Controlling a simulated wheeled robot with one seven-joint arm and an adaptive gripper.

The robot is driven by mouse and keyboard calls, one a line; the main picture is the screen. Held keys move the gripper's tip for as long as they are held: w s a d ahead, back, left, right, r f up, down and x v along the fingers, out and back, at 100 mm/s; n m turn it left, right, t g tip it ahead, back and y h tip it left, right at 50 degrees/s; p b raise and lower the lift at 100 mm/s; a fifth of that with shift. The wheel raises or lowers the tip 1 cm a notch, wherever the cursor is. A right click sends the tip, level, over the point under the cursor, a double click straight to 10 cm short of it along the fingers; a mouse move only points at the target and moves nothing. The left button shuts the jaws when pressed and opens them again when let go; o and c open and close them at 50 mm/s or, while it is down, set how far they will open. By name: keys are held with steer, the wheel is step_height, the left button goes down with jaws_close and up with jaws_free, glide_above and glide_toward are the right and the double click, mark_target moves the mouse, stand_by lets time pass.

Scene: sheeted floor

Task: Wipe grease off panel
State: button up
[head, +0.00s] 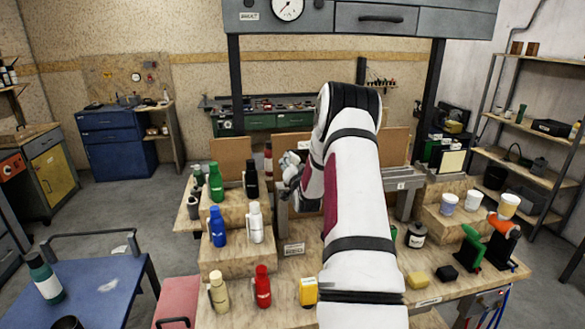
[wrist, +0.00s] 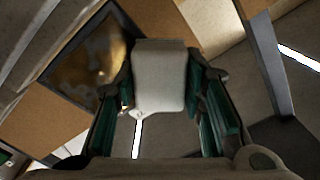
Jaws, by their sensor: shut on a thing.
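My gripper (wrist: 160,88) shows in the wrist view with a green-padded finger on each side, shut on a pale, off-white block-like thing (wrist: 160,62). I cannot tell exactly what this thing is. A dark panel (wrist: 88,58) with a glossy brownish smear lies beyond the left finger, bordered by tan board. The held thing overlaps the panel's right edge in the picture; I cannot tell whether they touch. In the head view my arm reaches over the bench and hides the panel and the fingertips.
The wooden bench (head: 260,312) carries white (head: 256,222), blue (head: 217,227), green (head: 215,183) and red (head: 262,287) bottles on the left. A blue table (head: 95,290) is at front left.

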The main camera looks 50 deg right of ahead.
steer(key=s+d+p, duration=0.1)
steer(key=s+d, duration=0.6)
steer(key=d, duration=0.2)
steer(key=shift+s+d+p, duration=0.2)
steer(key=shift+d+p, duration=0.05)
steer(key=shift+p, duration=0.05)
stand_by(0.9)
steer(key=v, duration=0.6)
stand_by(0.5)
steer(key=v, duration=0.3)
stand_by(0.4)
steer(key=shift+w+a, duration=0.1)
